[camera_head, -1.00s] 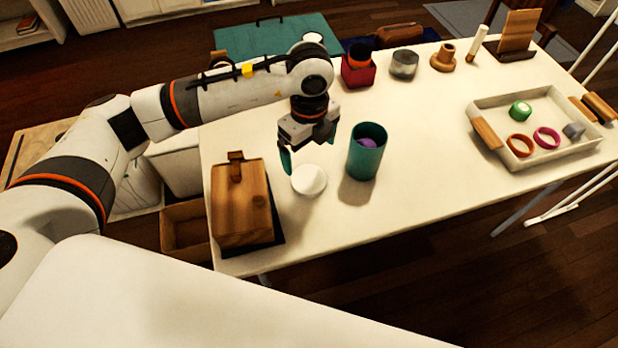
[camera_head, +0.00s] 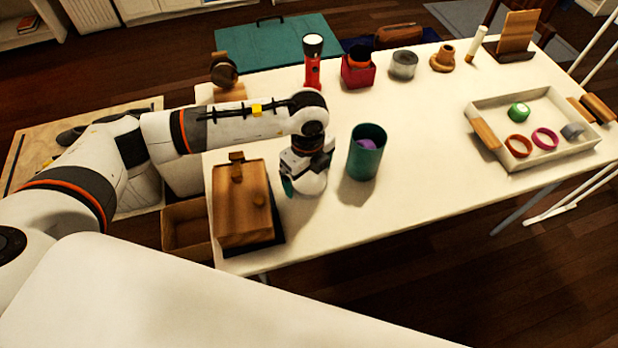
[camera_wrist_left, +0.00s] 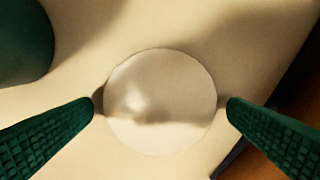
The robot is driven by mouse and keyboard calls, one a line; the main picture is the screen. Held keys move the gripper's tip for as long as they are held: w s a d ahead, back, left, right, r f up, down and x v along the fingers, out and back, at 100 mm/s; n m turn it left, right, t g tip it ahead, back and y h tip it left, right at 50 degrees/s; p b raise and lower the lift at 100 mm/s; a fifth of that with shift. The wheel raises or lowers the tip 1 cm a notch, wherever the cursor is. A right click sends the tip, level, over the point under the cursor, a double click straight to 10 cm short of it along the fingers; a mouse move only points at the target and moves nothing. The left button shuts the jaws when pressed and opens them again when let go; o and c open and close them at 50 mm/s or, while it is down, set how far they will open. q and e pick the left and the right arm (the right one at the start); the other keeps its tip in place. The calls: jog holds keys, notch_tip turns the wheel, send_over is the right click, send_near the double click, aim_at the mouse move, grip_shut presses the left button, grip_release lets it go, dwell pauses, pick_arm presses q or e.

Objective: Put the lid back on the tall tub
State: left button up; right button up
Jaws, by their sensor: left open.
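The tall tub (camera_head: 366,160) is a dark green open cylinder standing upright on the white table, with something purple inside. A round white lid (camera_head: 312,186) lies on the table to the left of the tub, partly hidden by my left gripper. My left gripper (camera_head: 305,188) is over the lid, pointing down. In the left wrist view the lid (camera_wrist_left: 160,100) lies between the two green ridged fingers of the left gripper (camera_wrist_left: 161,108), which are open on either side of it. The tub's side (camera_wrist_left: 20,42) shows at the upper left there. My right gripper is not in view.
A wooden box (camera_head: 240,205) stands close to the left of the gripper. A white tray (camera_head: 535,160) with several small items is at the right. Table between tub and tray is clear.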

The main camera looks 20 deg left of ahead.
aim_at(308, 178)
pick_arm(q)
jog(key=shift+f, duration=0.1)
jog(key=c, duration=1.1)
notch_tip(308, 178, up, 10)
jog(key=shift+r, duration=0.1)
